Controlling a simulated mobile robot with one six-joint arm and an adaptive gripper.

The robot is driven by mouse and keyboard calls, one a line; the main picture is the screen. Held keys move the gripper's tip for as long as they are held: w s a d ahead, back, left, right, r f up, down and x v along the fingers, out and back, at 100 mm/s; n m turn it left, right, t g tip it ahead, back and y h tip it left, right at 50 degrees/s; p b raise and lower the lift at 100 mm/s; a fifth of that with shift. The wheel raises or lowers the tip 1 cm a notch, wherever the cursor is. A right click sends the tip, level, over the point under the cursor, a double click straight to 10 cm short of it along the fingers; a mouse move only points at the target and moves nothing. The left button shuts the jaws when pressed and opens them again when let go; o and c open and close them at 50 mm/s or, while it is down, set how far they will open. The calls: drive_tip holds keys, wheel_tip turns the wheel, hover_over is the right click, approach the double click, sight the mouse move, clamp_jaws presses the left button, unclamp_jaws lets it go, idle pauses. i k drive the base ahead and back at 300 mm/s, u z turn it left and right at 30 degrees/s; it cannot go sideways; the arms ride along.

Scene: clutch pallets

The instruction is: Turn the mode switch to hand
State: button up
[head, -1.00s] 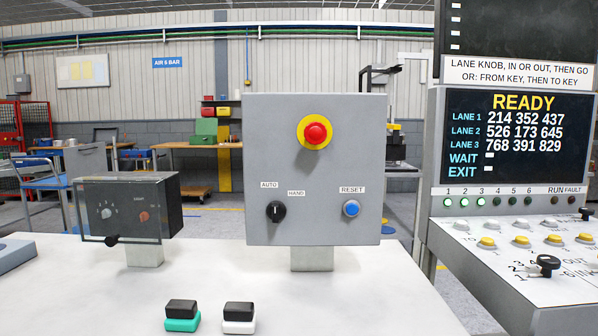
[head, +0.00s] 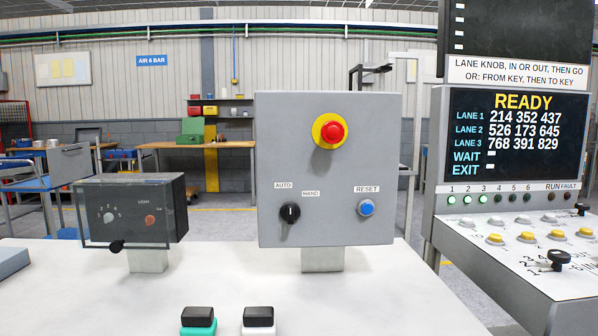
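The mode switch (head: 290,213) is a round black knob on the lower left of a grey control box (head: 384,150). An AUTO label (head: 283,185) sits above it to the left and a HAND label (head: 311,193) above it to the right. The knob carries a small light mark near its top; it looks close to upright, and I cannot tell surely which label it points to. My gripper does not show in the head view.
The box also bears a red emergency button (head: 333,131) and a blue RESET button (head: 366,208). A clear-covered dark box (head: 130,212) stands left, a lane console (head: 515,150) right. Two black-topped blocks (head: 198,321) (head: 258,321) sit on the white table (head: 210,275) in front.

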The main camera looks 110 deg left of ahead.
sight(290, 212)
drive_tip(key=u, duration=1.8)
drive_tip(key=k, duration=0.55)
drive_tip(key=u, duration=1.35)
